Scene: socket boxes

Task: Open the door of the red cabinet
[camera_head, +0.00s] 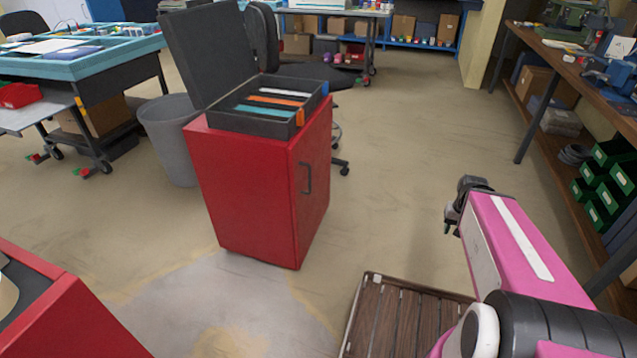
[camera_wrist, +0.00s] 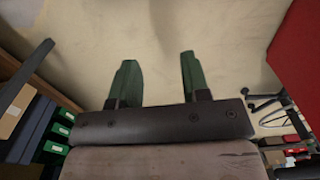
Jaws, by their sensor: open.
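The red cabinet (camera_head: 250,190) stands upright in the middle of the head view. Its door (camera_head: 310,180) is on the right-hand face and looks closed, with a dark vertical handle (camera_head: 307,178). In the wrist view a red surface (camera_wrist: 297,50), likely the cabinet, shows at the upper right edge. My gripper (camera_head: 449,222) is to the right of the cabinet, apart from it, over bare floor. In the wrist view my gripper (camera_wrist: 157,75) has two green fingers spread apart with nothing between them. The handle does not show in the wrist view.
An open black case (camera_head: 265,105) with folders sits on the cabinet. A grey bin (camera_head: 170,135) stands left of it and a chair behind. A slatted wooden platform (camera_head: 395,320) is below my arm. A workbench (camera_head: 560,60) with green bins runs along the right. Floor between gripper and cabinet is clear.

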